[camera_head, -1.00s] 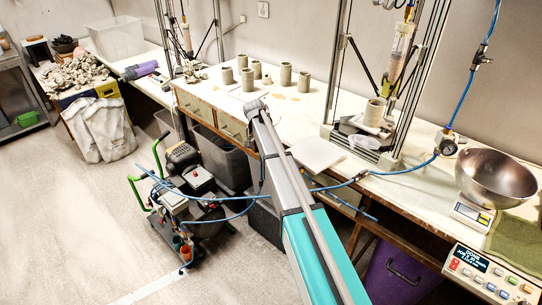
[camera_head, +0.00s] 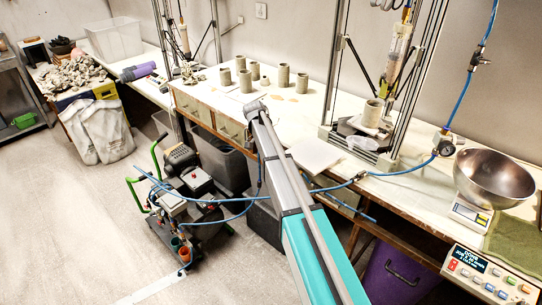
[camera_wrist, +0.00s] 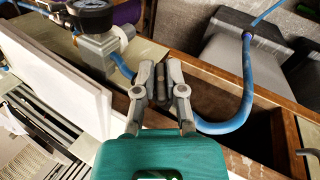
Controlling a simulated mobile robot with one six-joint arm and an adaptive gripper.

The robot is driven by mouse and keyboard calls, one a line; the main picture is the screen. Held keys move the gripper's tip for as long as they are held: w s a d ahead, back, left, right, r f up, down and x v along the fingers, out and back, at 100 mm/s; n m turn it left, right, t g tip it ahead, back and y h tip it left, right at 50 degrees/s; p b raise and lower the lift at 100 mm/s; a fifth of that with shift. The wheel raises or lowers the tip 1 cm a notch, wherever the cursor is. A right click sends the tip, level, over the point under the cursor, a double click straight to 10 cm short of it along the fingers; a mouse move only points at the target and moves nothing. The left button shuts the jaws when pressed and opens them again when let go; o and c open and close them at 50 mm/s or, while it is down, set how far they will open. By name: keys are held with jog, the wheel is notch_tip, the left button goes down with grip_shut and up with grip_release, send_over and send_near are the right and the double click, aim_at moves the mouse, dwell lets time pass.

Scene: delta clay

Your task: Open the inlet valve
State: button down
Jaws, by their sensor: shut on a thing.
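In the wrist view, my gripper (camera_wrist: 163,80) is shut on a small dark part, which I take to be the handle of the inlet valve (camera_wrist: 160,96). The fingers largely hide it, so its angle is unclear. It sits by the wooden table edge, where a blue hose (camera_wrist: 238,112) runs in from both sides. A grey fitting (camera_wrist: 100,50) with a round black gauge (camera_wrist: 92,16) stands to the upper left. In the head view my arm covers this spot, and the gripper is hidden.
A white board (camera_wrist: 58,80) lies close to the left of my gripper. A grey box (camera_wrist: 225,60) stands below the table edge. In the head view, a steel bowl (camera_head: 495,178) and a control box (camera_head: 490,276) are at the right. The floor at the left is open.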

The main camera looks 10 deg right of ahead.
jog(key=s+r+n+t+y+p, duration=0.1)
jog(key=s+r+n+p, duration=0.1)
jog(key=s+r+p, duration=0.4)
jog(key=s+r+n+t+y+p, duration=0.1)
jog(key=s+r+n+p, duration=0.2)
jog(key=s+r+p, duration=0.4)
jog(key=s+r+n+t+y+p, duration=0.1)
jog(key=s+r+p, duration=0.6)
jog(key=s, duration=0.9)
jog(key=shift+a+n+t+p, duration=0.2)
jog(key=shift+n+t+p, duration=0.3)
jog(key=shift+n+p, duration=0.45)
